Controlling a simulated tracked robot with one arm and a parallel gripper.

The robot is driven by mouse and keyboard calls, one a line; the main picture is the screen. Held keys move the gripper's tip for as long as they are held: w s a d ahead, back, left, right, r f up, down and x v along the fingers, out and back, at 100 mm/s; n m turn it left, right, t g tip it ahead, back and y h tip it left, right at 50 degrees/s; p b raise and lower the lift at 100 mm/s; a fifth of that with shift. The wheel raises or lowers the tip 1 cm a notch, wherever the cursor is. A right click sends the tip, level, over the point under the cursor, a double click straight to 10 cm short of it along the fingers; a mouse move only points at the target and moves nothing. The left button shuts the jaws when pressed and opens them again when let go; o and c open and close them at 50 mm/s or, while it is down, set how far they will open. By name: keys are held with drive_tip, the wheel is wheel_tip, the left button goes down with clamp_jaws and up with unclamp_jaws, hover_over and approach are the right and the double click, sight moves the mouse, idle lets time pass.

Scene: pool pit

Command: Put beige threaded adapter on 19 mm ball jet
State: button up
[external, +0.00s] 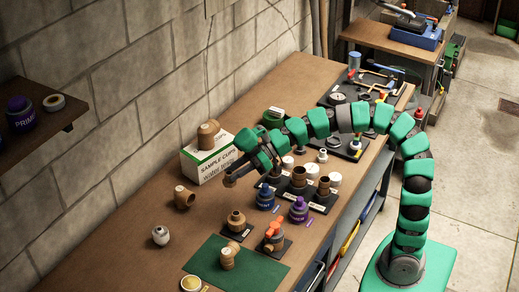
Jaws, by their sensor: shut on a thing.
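My gripper (240,173) is at the end of the green arm, above the bench in front of the sample cups box. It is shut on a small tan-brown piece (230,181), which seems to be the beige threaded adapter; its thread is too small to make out. A small whitish-grey rounded fitting (160,235), possibly the 19 mm ball jet, stands on the bench at lower left, well apart from my gripper. No size marking is legible on it.
Tan fittings sit on the sample cups box (207,161), on the bench (184,198), on a black base (236,221) and on the green mat (255,268). Blue (265,198) and purple (299,210) cans stand to the right. The bench's left part is mostly clear.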

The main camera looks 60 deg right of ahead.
drive_tip(key=a+n+g+p, duration=0.1)
drive_tip(key=a, duration=1.2)
hover_over(166, 228)
drive_tip(key=shift+y, duration=0.4)
wheel_tip(166, 228, down, 7)
drive_tip(key=shift+s+a+f, duration=0.1)
drive_tip(key=shift+f, duration=0.05)
drive_tip(key=shift+f+b, duration=0.6)
drive_tip(key=shift+f, duration=1.2)
drive_tip(key=shift+f, duration=0.1)
drive_tip(key=o, duration=0.9)
drive_tip(key=shift+o, duration=0.4)
drive_tip(key=shift+r, duration=0.2)
